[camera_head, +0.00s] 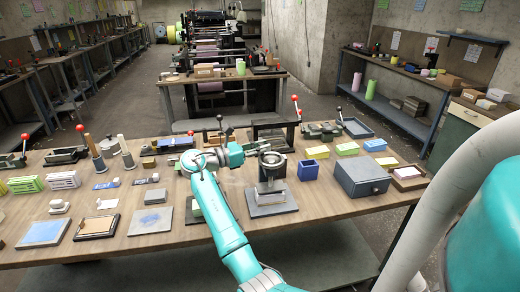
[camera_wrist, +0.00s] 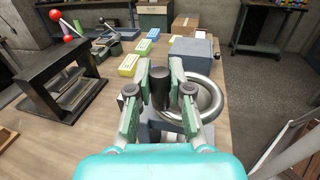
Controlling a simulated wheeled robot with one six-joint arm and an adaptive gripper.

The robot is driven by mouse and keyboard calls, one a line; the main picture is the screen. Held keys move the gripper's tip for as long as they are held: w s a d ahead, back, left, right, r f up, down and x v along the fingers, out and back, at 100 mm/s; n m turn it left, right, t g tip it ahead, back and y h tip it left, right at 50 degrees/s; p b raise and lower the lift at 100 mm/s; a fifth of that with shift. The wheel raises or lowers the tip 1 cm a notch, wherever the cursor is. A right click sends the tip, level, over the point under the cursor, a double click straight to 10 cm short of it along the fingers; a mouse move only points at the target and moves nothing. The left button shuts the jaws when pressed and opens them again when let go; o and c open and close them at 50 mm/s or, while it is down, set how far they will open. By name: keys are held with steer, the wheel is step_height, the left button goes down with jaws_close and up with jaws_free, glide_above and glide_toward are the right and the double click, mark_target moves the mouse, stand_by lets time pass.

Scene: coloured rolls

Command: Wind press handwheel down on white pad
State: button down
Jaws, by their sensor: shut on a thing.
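The press (camera_head: 270,195) stands on a grey base plate near the front middle of the table. Its silver handwheel (camera_head: 272,160) lies flat on top; the ring also shows in the wrist view (camera_wrist: 216,100). My gripper (camera_head: 256,148) reaches it from the left in the head view. In the wrist view, the fingers (camera_wrist: 161,80) are shut on a dark upright handle (camera_wrist: 160,92) at the near left side of the wheel. The white pad is small and mostly hidden under the press, so its contact with the press cannot be told.
A blue open box (camera_head: 308,170) and a grey box (camera_head: 361,177) stand right of the press. A black frame with a red-knobbed lever (camera_wrist: 70,85) stands left in the wrist view. Blocks and small tools crowd the table's left half.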

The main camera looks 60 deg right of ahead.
steer(key=shift+s+d+m+g+y, duration=0.1)
steer(key=shift+d+m+g+y, duration=0.15)
steer(key=shift+m+g+y, duration=0.5)
steer(key=shift+d+m+g+y, duration=0.2)
steer(key=shift+m+g+y, duration=0.45)
steer(key=shift+g+y, duration=0.2)
steer(key=shift+s+d+m+g+y, duration=0.1)
steer(key=shift+d+m+g+y, duration=0.15)
steer(key=shift+m+g+y, duration=0.5)
steer(key=c, duration=1.1)
jaws_free()
steer(key=shift+d, duration=0.1)
steer(key=shift+o, duration=0.2)
step_height(320, 180, up, 10)
